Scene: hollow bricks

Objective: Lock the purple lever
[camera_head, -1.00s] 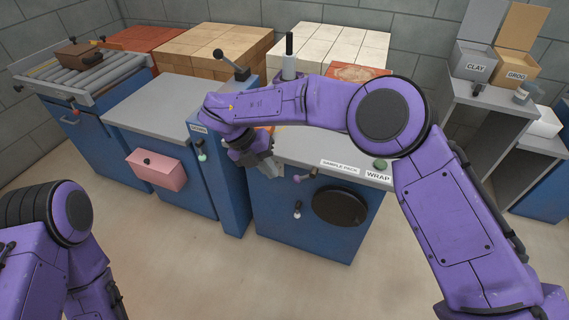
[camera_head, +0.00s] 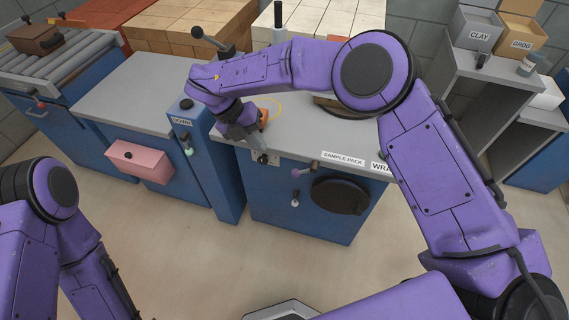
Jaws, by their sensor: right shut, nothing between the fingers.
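The purple lever (camera_head: 297,173) is on the blue front of the middle cabinet, just under the "SAMPLE PACK" label. Its purple knob points left from its pivot. My right gripper (camera_head: 259,146) is shut and empty at the counter's front edge, up and left of the purple lever and apart from it. A small fitting with a dark knob (camera_head: 262,159) shows right below the fingertips; I cannot tell whether they touch. My left gripper is out of view; only its arm shows at the lower left.
A round black plate (camera_head: 340,196) and a white-tipped lever (camera_head: 295,199) are below the purple lever. A blue post (camera_head: 205,165) with a green-tipped lever (camera_head: 188,150) stands left. An orange piece (camera_head: 263,117) lies behind my right gripper. The floor in front is clear.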

